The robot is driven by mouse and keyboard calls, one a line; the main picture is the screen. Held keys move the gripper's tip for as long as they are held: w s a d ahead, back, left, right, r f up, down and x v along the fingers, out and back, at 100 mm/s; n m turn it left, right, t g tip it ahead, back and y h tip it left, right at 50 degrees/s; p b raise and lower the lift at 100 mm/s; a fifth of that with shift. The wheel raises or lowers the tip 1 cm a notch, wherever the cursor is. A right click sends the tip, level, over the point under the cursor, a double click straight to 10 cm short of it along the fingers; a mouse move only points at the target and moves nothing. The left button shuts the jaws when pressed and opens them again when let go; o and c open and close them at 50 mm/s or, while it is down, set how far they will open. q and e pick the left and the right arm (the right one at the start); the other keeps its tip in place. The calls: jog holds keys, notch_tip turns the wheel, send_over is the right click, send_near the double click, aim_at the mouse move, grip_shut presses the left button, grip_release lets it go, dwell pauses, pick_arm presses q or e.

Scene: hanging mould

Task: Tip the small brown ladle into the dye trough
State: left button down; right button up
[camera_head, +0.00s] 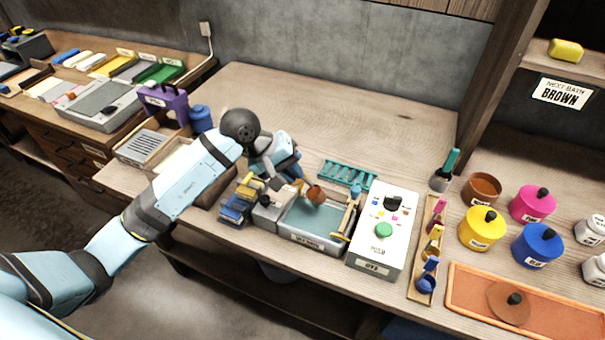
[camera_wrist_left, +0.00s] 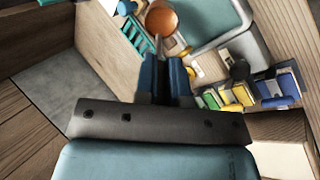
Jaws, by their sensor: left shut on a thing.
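The small brown ladle (camera_head: 316,194) is over the back part of the dye trough, its bowl above the liquid. In the left wrist view the ladle's round orange-brown bowl (camera_wrist_left: 161,18) shows beyond my fingertips; I cannot tell its exact tilt or contents. My left gripper (camera_head: 298,184) is shut on the ladle's handle; its blue fingers (camera_wrist_left: 166,72) show close up in the wrist view. The dye trough (camera_head: 318,240) is a grey open box holding blue-green liquid; its corner (camera_wrist_left: 192,48) shows in the wrist view. My right gripper is not in view.
A white control box (camera_head: 378,265) with a green button stands right of the trough. A teal rack (camera_head: 347,175) lies behind it. Coloured blocks (camera_head: 240,203) stand to its left. A wooden tray of coloured ladles (camera_head: 425,262) and dye pots (camera_head: 482,232) are further right. The bench behind is clear.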

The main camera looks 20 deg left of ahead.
pick_arm(q)
jog(key=a+f+t+h+b, duration=0.1)
jog(key=f+h+b, duration=0.1)
jog(key=b, duration=0.4)
jog(key=s+a+f+t+h+b, duration=0.1)
jog(key=f+h+b, duration=0.1)
jog(key=b, duration=0.3)
jog(key=a+f+t+h+b, duration=0.1)
jog(key=f+h+b, duration=0.1)
jog(key=f+b, duration=0.2)
jog(key=shift+s+a+t+h+b, duration=0.15)
jog(key=shift+s+t+h+b, duration=0.2)
jog(key=shift+b, duration=1)
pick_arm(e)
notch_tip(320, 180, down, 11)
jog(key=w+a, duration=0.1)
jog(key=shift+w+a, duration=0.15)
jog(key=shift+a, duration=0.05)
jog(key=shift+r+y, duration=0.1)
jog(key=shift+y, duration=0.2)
pick_arm(q)
jog(key=shift+r, duration=0.1)
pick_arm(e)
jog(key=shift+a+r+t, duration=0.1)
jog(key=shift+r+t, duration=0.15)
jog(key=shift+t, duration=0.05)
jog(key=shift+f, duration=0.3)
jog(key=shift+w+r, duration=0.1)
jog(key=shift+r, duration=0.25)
